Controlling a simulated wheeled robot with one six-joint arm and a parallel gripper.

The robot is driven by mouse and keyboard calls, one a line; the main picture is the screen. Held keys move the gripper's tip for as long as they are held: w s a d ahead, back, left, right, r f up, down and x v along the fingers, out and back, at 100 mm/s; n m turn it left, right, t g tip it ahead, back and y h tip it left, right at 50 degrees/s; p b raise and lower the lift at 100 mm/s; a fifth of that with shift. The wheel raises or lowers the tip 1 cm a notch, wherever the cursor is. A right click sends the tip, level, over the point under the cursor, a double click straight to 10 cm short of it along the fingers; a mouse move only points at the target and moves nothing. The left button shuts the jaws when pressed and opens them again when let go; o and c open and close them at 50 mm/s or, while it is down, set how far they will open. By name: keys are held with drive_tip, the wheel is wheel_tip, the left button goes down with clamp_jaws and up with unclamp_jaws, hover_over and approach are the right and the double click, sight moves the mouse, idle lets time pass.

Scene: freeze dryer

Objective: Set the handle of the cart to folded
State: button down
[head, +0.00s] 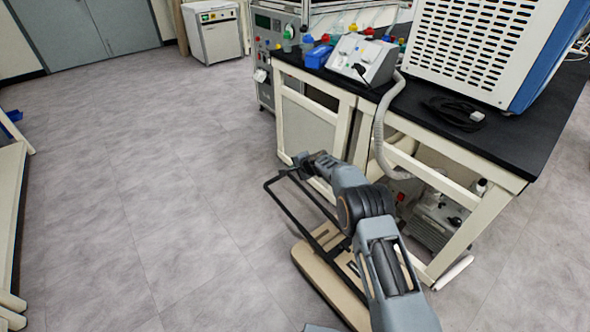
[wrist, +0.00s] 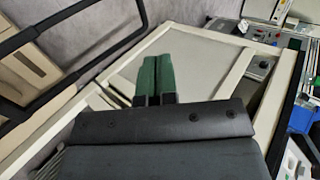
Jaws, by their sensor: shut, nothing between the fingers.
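The cart is a low flat platform of beige wood (head: 325,285) on the floor beside the lab bench. Its black tubular handle (head: 288,206) rises from the platform toward the far left, and its exact angle is hard to judge. My gripper (head: 303,160) is beside the top of the handle, partly hidden by my arm. In the wrist view, my gripper's green fingertips (wrist: 155,76) are shut together and hold nothing. The black handle bars (wrist: 78,78) run along the left there, apart from the fingertips, with the beige platform (wrist: 25,72) behind them.
The bench with a black top (head: 480,145) and cream frame stands close on the right of my arm. A pump (head: 437,222) sits under it. A grey hose (head: 379,130) hangs down the bench's near side. The floor (head: 150,200) to the left is clear.

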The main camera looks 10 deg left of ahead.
wheel_tip(320, 180, up, 12)
drive_tip(key=d+p, duration=0.1)
drive_tip(key=p, duration=0.2)
drive_tip(key=shift+s+r, duration=0.2)
drive_tip(key=shift+s, duration=0.25)
drive_tip(key=s+d+f+n+g+h, duration=0.1)
drive_tip(key=s+d+f+n+g, duration=0.15)
drive_tip(key=s+f, duration=0.3)
drive_tip(key=s+d+r+n+h+p, duration=0.2)
drive_tip(key=s+d+r+p, duration=0.8)
drive_tip(key=s+d+r, duration=0.5)
drive_tip(key=s+d+r+n+h+p, duration=0.3)
drive_tip(key=s+d+r+p, duration=0.7)
drive_tip(key=s+d+r, duration=0.5)
drive_tip(key=s+r+h, duration=0.1)
drive_tip(key=s+r, duration=0.3)
drive_tip(key=r, duration=0.4)
drive_tip(key=shift+s+h+p, duration=0.15)
drive_tip(key=shift+h+p, duration=0.15)
drive_tip(key=shift+h, duration=0.1)
drive_tip(key=c, duration=1.9)
unclamp_jaws()
drive_tip(key=shift+n, duration=0.25)
